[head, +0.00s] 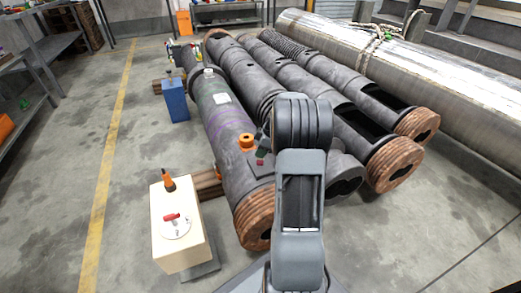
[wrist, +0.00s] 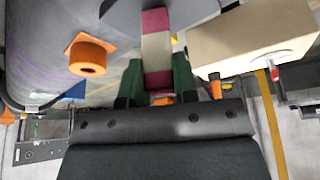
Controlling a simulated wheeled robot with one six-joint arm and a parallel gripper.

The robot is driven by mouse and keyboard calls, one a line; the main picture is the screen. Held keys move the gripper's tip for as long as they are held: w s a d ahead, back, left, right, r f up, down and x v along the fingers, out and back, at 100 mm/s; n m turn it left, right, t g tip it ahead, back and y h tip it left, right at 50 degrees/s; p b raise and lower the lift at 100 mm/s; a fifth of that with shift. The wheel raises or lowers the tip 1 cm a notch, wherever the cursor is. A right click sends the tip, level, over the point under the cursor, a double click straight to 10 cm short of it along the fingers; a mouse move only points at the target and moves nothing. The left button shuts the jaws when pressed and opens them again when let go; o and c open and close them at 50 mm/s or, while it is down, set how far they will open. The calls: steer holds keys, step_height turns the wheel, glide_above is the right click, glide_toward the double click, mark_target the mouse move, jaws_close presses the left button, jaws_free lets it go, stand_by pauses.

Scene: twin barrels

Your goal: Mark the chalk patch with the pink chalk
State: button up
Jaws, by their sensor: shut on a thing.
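My gripper (head: 261,153) is over the near end of the leftmost dark barrel (head: 221,125), just right of an orange ring fitting (head: 246,141). In the wrist view its green fingers (wrist: 157,78) are shut on a maroon-pink and pale banded stick (wrist: 157,45), which I take for the pink chalk. A small red-pink end (head: 260,162) shows below the gripper in the head view, over a dark square area on the barrel. I cannot tell whether it touches. A white square (head: 221,98) lies farther along the barrel; which area is the chalk patch is unclear.
A cream box (head: 180,235) stands left of the barrel, with an orange-topped item (head: 168,181) and a red-handled piece (head: 172,217) on it. A blue box (head: 175,100) stands farther back. Other barrels lie to the right. The floor at left is clear.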

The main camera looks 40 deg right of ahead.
steer(key=shift+s, duration=0.15)
steer(key=shift+s+a+f, duration=0.1)
steer(key=shift+s+a, duration=0.05)
steer(key=shift+s, duration=0.3)
steer(key=shift+s+a, duration=0.1)
steer(key=shift+s, duration=0.1)
steer(key=shift+s, duration=0.3)
steer(key=shift+s+a, duration=0.15)
steer(key=shift+s, duration=0.1)
steer(key=shift+s, duration=0.2)
steer(key=shift+w, duration=0.15)
steer(key=shift+w, duration=0.45)
